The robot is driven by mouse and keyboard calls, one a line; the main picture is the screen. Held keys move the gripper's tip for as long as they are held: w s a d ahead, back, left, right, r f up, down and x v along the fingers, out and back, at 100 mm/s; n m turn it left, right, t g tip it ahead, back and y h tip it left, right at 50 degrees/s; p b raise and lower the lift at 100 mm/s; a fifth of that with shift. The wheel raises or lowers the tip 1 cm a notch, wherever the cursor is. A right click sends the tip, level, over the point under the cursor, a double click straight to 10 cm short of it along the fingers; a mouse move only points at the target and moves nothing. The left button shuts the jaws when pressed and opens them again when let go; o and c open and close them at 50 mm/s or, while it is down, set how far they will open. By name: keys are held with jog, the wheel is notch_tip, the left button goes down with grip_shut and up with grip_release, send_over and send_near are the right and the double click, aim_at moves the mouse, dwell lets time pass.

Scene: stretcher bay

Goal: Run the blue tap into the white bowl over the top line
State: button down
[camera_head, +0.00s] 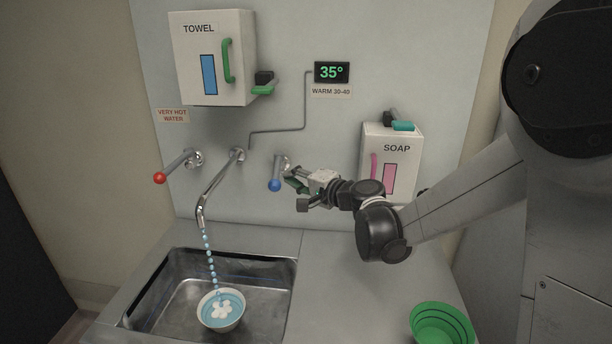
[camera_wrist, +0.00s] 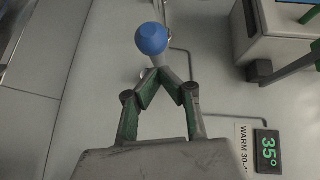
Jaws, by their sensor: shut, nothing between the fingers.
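The blue tap (camera_head: 275,185) is a lever with a blue ball end on the wall right of the spout (camera_head: 215,185). Its ball also shows in the wrist view (camera_wrist: 151,39), just beyond my fingertips. My gripper (camera_head: 291,184) is shut and empty, close to the right of the ball; whether it touches is unclear. The fingertips meet in the wrist view (camera_wrist: 161,76). Water (camera_head: 211,262) runs from the spout into the white bowl (camera_head: 221,325) in the sink. The bowl holds blue water with white froth in the middle. I cannot make out the top line.
The red tap (camera_head: 160,178), labelled very hot water, is left of the spout. A display (camera_head: 332,72) reads 35°, above a label "WARM 30-40". Towel (camera_head: 213,58) and soap (camera_head: 391,160) boxes hang on the wall. A green bowl (camera_head: 441,325) stands on the right counter.

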aim_at(278, 179)
jog(key=shift+a+f, duration=0.15)
jog(key=shift+a, duration=0.35)
jog(key=shift+s+a+f+b, duration=0.1)
jog(key=shift+a+b, duration=1)
jog(key=shift+a, duration=0.1)
jog(key=shift+d, duration=0.1)
